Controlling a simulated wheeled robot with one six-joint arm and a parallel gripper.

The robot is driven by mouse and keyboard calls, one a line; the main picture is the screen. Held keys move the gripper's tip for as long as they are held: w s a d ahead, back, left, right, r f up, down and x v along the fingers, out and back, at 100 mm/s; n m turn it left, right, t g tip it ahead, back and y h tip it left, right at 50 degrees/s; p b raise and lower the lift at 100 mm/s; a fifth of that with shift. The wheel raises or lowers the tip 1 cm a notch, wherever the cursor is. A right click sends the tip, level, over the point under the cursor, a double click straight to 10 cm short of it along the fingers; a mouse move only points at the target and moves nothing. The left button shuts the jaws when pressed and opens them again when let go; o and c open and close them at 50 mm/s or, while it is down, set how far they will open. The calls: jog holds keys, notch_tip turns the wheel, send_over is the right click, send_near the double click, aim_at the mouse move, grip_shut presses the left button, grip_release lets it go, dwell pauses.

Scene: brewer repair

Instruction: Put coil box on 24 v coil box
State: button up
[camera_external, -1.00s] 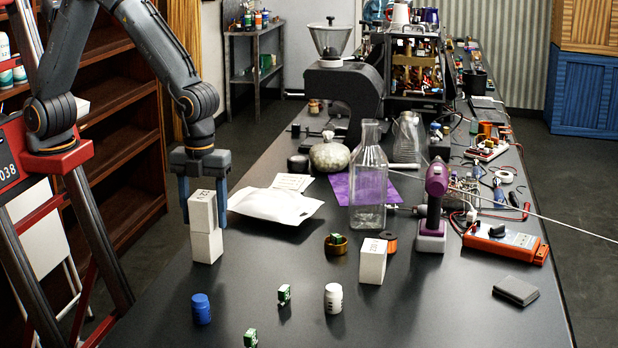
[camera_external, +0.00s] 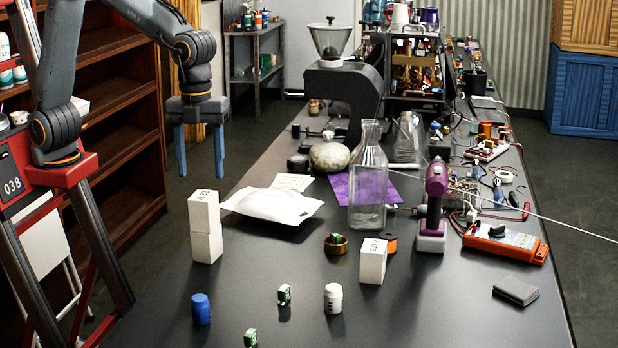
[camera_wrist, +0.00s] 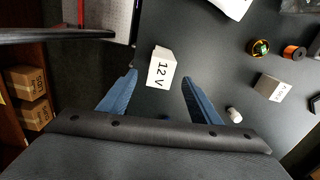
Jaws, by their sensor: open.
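Two white boxes stand stacked at the left side of the dark table. The upper box (camera_external: 204,210) sits squarely on the lower box (camera_external: 207,246). In the wrist view the upper box (camera_wrist: 161,68) shows "12 V" on its top; no label is readable on the lower box. A third white box (camera_external: 373,262) stands apart to the right, with lettering too small to read for sure. My gripper (camera_external: 200,174) is open and empty, raised above and clear of the stack, with its blue fingers apart.
A blue jar (camera_external: 201,309), a white jar (camera_external: 333,298) and small green parts (camera_external: 284,294) stand in front. A white pouch (camera_external: 272,204) lies behind the stack, and a glass bottle (camera_external: 368,190) stands right of it. The table's left edge is close to the stack.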

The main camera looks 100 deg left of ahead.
jog(key=s+a+f+n+t, duration=0.1)
jog(key=s+a+f+n, duration=1.1)
jog(key=n, duration=0.5)
jog(key=s+f, duration=0.2)
jog(key=s, duration=0.1)
jog(key=shift+s+a+t, duration=0.3)
jog(key=shift+s+a, duration=0.05)
jog(key=shift+a, duration=0.05)
jog(key=shift+f, duration=0.15)
jog(key=shift+f+b, duration=0.55)
